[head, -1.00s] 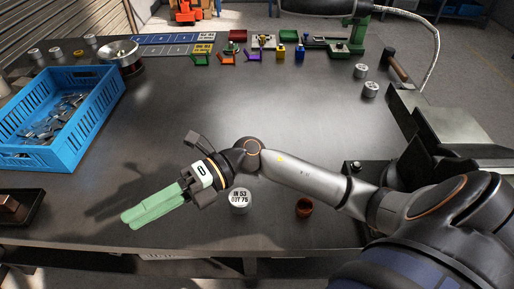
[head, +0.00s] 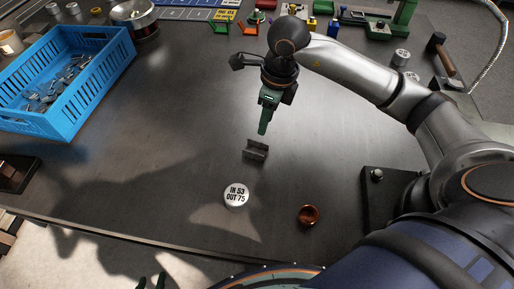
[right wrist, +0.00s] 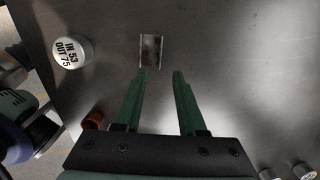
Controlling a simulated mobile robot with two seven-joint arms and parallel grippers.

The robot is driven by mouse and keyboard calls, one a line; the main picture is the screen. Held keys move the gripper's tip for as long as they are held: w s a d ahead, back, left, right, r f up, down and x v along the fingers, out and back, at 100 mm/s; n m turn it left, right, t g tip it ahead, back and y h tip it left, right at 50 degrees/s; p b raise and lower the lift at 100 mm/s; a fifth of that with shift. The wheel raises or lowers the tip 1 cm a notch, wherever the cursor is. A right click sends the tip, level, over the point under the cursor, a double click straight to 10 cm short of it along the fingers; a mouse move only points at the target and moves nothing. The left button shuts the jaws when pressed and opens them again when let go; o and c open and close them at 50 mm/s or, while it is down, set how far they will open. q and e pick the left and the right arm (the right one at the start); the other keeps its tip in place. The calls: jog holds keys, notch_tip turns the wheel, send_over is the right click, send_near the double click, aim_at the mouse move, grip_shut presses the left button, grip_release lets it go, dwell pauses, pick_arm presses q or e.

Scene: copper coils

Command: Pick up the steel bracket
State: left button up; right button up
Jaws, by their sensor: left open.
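The steel bracket (head: 255,151) is a small dark U-shaped channel lying on the dark tabletop, near the middle of the head view. It also shows in the right wrist view (right wrist: 151,51), with its two flanges at left and right. My right gripper (head: 263,130) points down just above and beyond it. In the right wrist view the right gripper's green fingers (right wrist: 162,72) are apart, with nothing between them, and the bracket lies just past the tips. My left gripper (head: 152,281) shows only its two green fingertips, apart, at the bottom edge of the head view.
A white-topped cylinder marked "IN 53 OUT 75" (head: 236,195) stands close in front of the bracket. A copper-coloured ring (head: 308,215) is to its right. A blue crate (head: 72,118) of metal parts stands at left. A hammer (head: 441,55) lies at back right.

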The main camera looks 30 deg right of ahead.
aim_at(256, 150)
jog(key=f, duration=0.3)
jog(key=w+f, duration=0.1)
jog(key=f, duration=0.2)
jog(key=a+f, duration=0.1)
jog(key=f, duration=0.2)
jog(key=shift+w, duration=0.2)
jog(key=shift+c, duration=0.2)
jog(key=shift+r, duration=0.1)
grip_shut()
dwell(0.8)
